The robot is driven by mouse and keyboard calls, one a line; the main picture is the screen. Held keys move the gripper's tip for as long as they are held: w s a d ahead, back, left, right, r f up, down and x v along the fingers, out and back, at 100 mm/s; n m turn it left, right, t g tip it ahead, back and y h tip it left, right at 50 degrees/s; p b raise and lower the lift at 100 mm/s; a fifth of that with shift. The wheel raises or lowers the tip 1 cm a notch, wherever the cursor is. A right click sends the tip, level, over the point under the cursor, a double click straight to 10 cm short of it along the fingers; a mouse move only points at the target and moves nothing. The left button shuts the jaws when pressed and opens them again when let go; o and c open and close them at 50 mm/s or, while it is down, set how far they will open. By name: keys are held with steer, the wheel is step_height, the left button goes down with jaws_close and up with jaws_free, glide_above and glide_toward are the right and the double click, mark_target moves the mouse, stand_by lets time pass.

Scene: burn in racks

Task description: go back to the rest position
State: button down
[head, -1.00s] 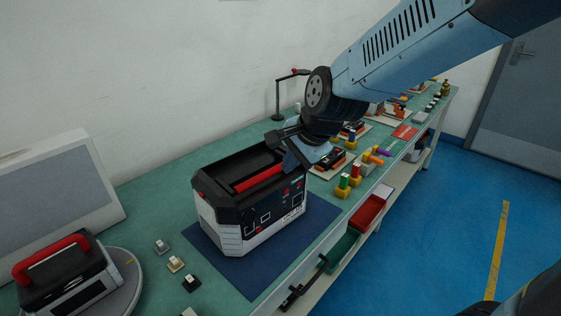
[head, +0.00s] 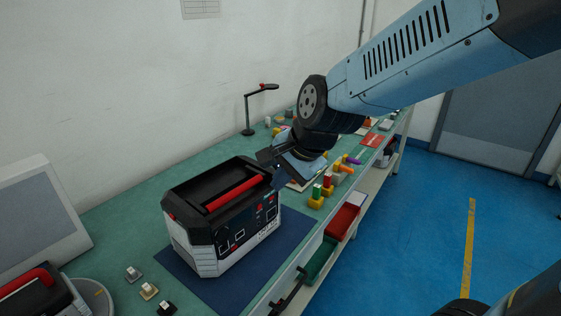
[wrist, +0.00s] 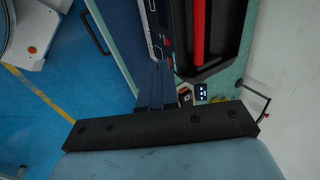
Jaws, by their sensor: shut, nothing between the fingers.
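My gripper (head: 272,160) is shut and empty. In the head view it hangs at the right end of the black and white case with a red handle (head: 205,248); I cannot tell whether it touches the case. In the wrist view the fingers of my gripper (wrist: 163,66) lie together, with the case (wrist: 235,38) and its red handle beyond them. My blue arm reaches in from the upper right.
The case stands on a dark blue mat (head: 225,295) on the green bench. A black lamp (head: 247,115) stands behind. Colored blocks (head: 320,192) and red and green bins (head: 342,220) lie to the right. A second red-handled device (head: 40,295) is lower left.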

steer(key=s+d+r+n+h, duration=0.1)
steer(key=s+d+r+n, duration=0.1)
steer(key=d, duration=0.6)
steer(key=s+d+r+n+t+h, duration=0.1)
steer(key=s+d+r+n+h, duration=0.1)
steer(key=d, duration=0.6)
steer(key=s+d+r+n+h, duration=0.1)
steer(key=s+d+r+n, duration=0.2)
steer(key=d, duration=0.6)
steer(key=shift+s+r+n+t, duration=0.15)
steer(key=shift+r+n+t, duration=0.2)
steer(key=shift+r, duration=0.5)
